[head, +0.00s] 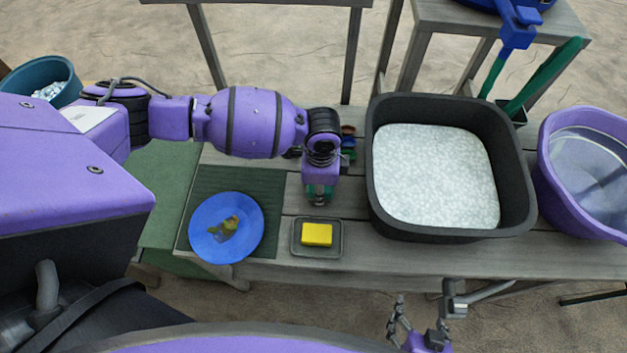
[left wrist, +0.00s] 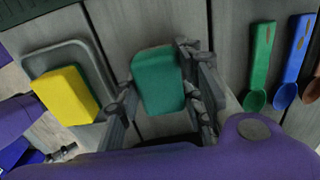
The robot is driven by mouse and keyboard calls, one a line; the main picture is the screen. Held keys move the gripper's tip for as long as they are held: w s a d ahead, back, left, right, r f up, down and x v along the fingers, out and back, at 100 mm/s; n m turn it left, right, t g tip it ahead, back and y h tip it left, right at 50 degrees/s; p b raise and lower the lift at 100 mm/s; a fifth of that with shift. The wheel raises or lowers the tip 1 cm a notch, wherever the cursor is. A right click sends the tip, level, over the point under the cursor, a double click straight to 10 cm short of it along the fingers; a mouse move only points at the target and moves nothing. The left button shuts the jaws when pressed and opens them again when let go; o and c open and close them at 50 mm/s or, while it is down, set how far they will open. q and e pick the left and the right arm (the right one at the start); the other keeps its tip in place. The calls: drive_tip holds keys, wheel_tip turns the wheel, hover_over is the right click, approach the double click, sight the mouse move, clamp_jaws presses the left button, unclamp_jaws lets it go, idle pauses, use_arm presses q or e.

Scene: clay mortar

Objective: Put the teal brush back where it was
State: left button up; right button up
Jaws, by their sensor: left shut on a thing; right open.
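The teal brush (left wrist: 158,80) shows in the left wrist view as a teal block between the fingers of my left gripper (left wrist: 160,98). In the head view my left gripper (head: 319,195) points down over the wooden table, behind the sponge tray, and a little of the brush's teal shows at its fingers. It is shut on the brush. Whether the brush touches the table I cannot tell. My right gripper (head: 425,322) is open and empty at the bottom of the head view, in front of the table edge.
A yellow sponge (head: 317,234) lies in a grey tray (head: 296,251) just in front of the left gripper. A blue plate (head: 208,248) lies to the left, a black tub (head: 383,192) to the right. Green (left wrist: 262,55) and blue (left wrist: 298,50) spoons lie close by.

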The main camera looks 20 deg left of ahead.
use_arm(q)
drive_tip(key=shift+w+r, duration=0.1)
drive_tip(key=o, duration=0.9)
drive_tip(key=shift+o, duration=0.6)
use_arm(e)
drive_tip(key=shift+d, duration=0.1)
drive_tip(key=shift+d, duration=0.1)
use_arm(q)
wheel_tip(320, 180, up, 11)
drive_tip(key=shift+f+p, duration=0.1)
drive_tip(key=shift+p, duration=0.4)
drive_tip(key=shift+r, duration=0.65)
use_arm(e)
drive_tip(key=shift+w+a+r, duration=0.15)
drive_tip(key=shift+a+r, duration=0.15)
drive_tip(key=shift+r, duration=0.25)
use_arm(q)
drive_tip(key=shift+f, duration=0.1)
